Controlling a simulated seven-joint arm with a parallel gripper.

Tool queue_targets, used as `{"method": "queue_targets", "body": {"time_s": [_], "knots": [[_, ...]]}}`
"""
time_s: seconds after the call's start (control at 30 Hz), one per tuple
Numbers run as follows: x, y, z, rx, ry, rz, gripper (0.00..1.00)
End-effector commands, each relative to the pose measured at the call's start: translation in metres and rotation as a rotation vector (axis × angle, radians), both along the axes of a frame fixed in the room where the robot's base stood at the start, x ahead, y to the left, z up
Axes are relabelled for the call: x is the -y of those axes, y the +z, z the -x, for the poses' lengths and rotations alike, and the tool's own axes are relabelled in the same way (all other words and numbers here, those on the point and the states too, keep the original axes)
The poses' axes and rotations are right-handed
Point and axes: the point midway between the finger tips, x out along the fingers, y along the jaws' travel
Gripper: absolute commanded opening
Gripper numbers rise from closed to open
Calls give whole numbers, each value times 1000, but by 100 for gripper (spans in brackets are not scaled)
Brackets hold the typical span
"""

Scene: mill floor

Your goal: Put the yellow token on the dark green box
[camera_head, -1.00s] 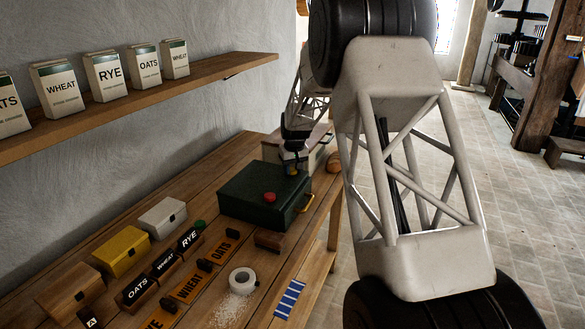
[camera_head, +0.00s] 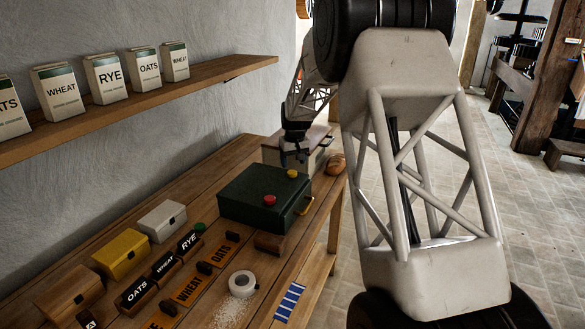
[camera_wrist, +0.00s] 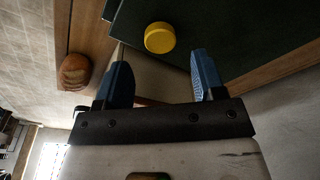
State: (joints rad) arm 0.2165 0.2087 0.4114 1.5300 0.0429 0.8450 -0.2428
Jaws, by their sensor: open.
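The yellow token (camera_head: 292,174) lies on the lid of the dark green box (camera_head: 245,191), near its back right corner. A red token (camera_head: 269,200) lies on the same lid, nearer the front. The wrist view also shows the yellow token (camera_wrist: 160,37) on the dark green lid (camera_wrist: 230,25). My gripper (camera_head: 293,160) is just above and behind the yellow token, apart from it. In the wrist view its two blue fingers (camera_wrist: 163,75) are spread, with nothing between them.
A bread loaf (camera_head: 336,162) and a pale box with a brown lid (camera_head: 318,150) stand behind the green box. A shelf (camera_head: 150,98) with grain packets runs along the wall.

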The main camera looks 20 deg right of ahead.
Motion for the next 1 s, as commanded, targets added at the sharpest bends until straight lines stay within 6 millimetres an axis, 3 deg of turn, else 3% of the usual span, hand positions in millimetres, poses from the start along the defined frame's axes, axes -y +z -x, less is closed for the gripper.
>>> {"method": "queue_targets", "body": {"time_s": [0.4, 0.6, 1.0], "knots": [[0, 62, 9, 1, 0, 0, 63], [0, 73, 11, 0, 0, 0, 63], [0, 75, 11, 0, 0, 0, 63]]}}
